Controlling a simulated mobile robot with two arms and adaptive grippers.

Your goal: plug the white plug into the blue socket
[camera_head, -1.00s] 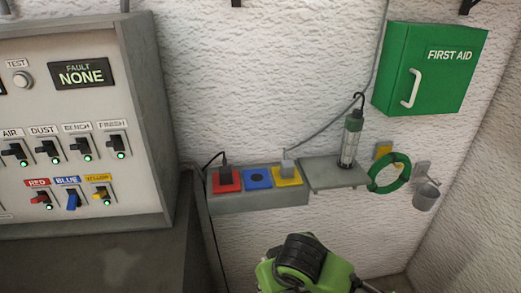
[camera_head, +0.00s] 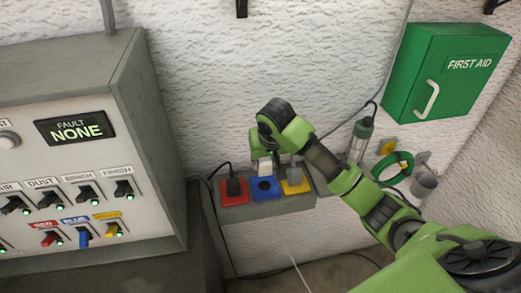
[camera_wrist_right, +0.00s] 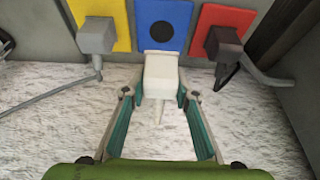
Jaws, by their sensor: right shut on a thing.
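The white plug (camera_wrist_right: 160,75) is held between the fingertips of my right gripper (camera_wrist_right: 160,95) in the wrist view. In the head view the right gripper (camera_head: 264,155) is over the socket strip, with the white plug (camera_head: 265,168) beneath it. The blue socket (camera_head: 264,188) lies in the middle of the strip. In the wrist view the round dark hole of the blue socket (camera_wrist_right: 180,14) is uncovered, and the plug overlaps only the plate's near edge. I cannot tell the gap between them. The plug's pale cord hangs down. My left gripper is out of view.
A black plug sits in the red socket (camera_head: 229,197), and a grey plug sits in the yellow socket (camera_head: 305,187). Both are close beside the blue one. The control panel (camera_head: 70,170) stands left, its display reading NONE. A lamp (camera_head: 360,139) and green coil (camera_head: 392,166) are right.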

